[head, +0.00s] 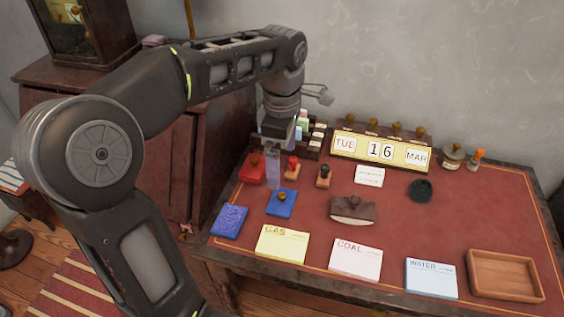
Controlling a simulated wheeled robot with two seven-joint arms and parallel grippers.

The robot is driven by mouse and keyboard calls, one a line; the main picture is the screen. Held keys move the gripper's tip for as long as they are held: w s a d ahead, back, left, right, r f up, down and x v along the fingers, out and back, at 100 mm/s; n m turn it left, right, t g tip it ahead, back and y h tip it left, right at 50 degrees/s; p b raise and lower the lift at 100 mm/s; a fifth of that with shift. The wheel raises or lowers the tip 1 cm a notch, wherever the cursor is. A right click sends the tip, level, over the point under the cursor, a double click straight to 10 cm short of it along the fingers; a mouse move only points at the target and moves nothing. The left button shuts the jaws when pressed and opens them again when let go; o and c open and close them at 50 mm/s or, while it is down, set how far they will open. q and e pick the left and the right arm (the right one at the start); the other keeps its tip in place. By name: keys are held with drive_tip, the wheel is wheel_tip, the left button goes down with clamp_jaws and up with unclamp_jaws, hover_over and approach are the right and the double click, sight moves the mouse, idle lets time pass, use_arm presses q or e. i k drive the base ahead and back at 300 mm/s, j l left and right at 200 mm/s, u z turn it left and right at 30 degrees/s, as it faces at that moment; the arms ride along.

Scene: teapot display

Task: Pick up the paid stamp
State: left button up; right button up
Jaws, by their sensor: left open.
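Several small hand stamps stand at the left of the red desk top (400,195): a red-topped one (291,168) and a dark wooden one (324,177). A red piece with a knob (253,168) and a blue piece with a brown knob (281,205) are near them. No stamp shows a readable label, so I cannot tell which is the paid stamp. My left gripper (272,183) points down, open and empty, between the red knobbed piece and the red-topped stamp. It hides part of the desk behind it. My right gripper is not in view.
A calendar (381,150) reading TUE 16 MAR stands at the back. A blotter (352,209), a blue pad (229,221), and GAS (283,245), COAL (355,262) and WATER (430,279) papers lie in front. A wooden tray (505,292) is at right.

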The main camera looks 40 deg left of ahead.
sight(291, 174)
drive_tip(key=k, duration=1)
